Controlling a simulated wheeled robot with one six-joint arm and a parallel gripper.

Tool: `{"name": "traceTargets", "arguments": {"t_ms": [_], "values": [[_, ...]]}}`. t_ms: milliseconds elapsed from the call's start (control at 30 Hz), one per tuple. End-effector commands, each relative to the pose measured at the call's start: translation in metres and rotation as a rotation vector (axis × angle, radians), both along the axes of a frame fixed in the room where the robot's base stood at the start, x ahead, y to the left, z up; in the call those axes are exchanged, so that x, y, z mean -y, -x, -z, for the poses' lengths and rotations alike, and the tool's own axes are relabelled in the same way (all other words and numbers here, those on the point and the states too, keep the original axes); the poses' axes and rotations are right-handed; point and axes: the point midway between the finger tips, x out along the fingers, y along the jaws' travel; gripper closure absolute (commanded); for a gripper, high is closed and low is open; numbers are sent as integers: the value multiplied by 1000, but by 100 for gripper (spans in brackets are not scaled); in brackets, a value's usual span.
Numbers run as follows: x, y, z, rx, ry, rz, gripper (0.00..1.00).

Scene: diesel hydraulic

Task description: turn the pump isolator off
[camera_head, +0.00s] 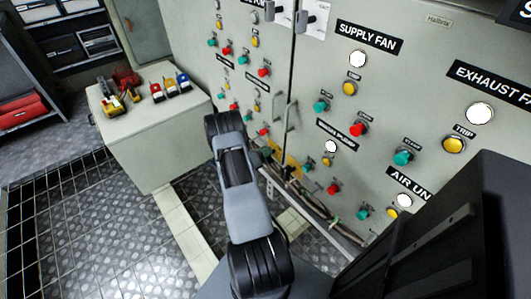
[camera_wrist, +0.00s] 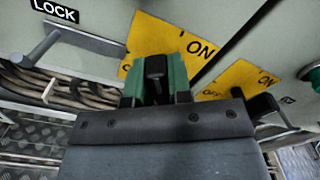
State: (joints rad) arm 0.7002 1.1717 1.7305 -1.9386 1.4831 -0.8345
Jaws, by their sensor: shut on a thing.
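In the wrist view, my gripper (camera_wrist: 156,85) has its green fingers closed on a black isolator handle (camera_wrist: 155,66). The handle sits in front of a yellow plate (camera_wrist: 150,34) marked ON. I cannot read from the frames which isolator this is. A second black isolator handle (camera_wrist: 262,107) is to the right, on its own yellow plate (camera_wrist: 240,78) marked ON and OFF. In the head view, my arm hides most of this area; part of a yellow plate (camera_head: 293,167) shows beside it on the low part of the panel.
A LOCK label (camera_wrist: 55,11), a grey lever handle (camera_wrist: 75,40) and cables (camera_wrist: 70,85) are left of my gripper in the wrist view. The panel (camera_head: 330,75) carries several buttons and lamps. A bench (camera_head: 160,125) with padlocks stands left; bare floor (camera_head: 110,230) lies before it.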

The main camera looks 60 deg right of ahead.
Motion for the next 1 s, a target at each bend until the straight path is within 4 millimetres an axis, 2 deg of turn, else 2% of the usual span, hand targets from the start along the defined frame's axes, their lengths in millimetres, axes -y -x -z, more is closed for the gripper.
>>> {"name": "traceTargets", "arguments": {"t_ms": [600,1000], "values": [[2,-9,8,-546,-181,-5,100],[3,-11,13,-810,-267,-5,100]]}}
